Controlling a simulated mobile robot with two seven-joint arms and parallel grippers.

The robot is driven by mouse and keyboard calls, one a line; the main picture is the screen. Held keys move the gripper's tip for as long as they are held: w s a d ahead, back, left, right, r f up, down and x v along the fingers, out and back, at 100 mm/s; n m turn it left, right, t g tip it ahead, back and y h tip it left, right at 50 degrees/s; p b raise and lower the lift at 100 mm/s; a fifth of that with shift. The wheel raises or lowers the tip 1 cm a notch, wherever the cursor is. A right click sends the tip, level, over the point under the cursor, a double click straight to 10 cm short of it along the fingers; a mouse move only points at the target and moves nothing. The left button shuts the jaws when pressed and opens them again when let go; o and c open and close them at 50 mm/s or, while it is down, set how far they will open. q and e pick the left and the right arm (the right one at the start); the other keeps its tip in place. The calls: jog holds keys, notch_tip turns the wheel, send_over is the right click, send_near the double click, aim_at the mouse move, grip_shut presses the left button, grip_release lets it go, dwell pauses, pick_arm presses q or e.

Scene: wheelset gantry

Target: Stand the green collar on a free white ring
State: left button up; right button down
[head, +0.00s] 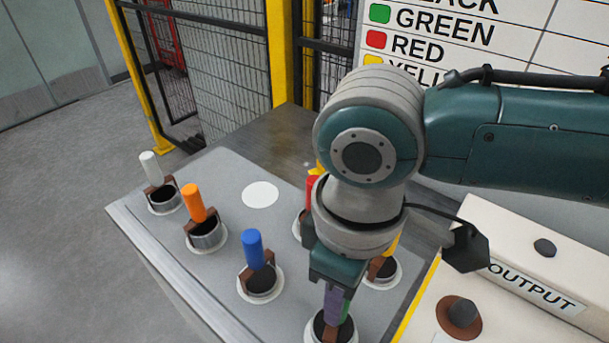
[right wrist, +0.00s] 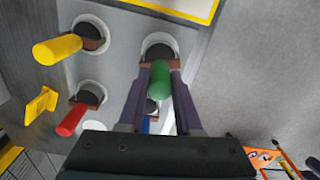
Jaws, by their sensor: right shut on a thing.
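The green collar (right wrist: 160,80) has a green peg handle, a brown bracket and a dark round body. My right gripper (right wrist: 158,85) is shut on its handle. In the head view, my right gripper (head: 338,300) points down at the plate's near right, and the green collar (head: 346,311) shows only partly beside the fingers. A white ring (head: 312,334) shows around the collar's foot; I cannot tell whether the collar touches it. A bare white ring (head: 261,195) lies at the back middle of the grey plate. My left gripper is not in view.
Other collars stand on rings: white-handled (head: 151,168), orange (head: 193,202), blue (head: 253,249), red (head: 311,187) and yellow (head: 388,250), the last two partly behind my arm. An OUTPUT bench (head: 520,250) with dark knobs stands at the right. Mesh fencing (head: 225,95) rises behind.

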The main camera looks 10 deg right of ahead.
jog(key=shift+f, duration=0.25)
jog(key=shift+p, duration=0.35)
jog(key=shift+f+b, duration=0.7)
jog(key=shift+f, duration=0.2)
dwell(0.4)
jog(key=c, duration=0.5)
grip_release()
notch_tip(320, 180, up, 10)
jog(key=shift+p, duration=0.55)
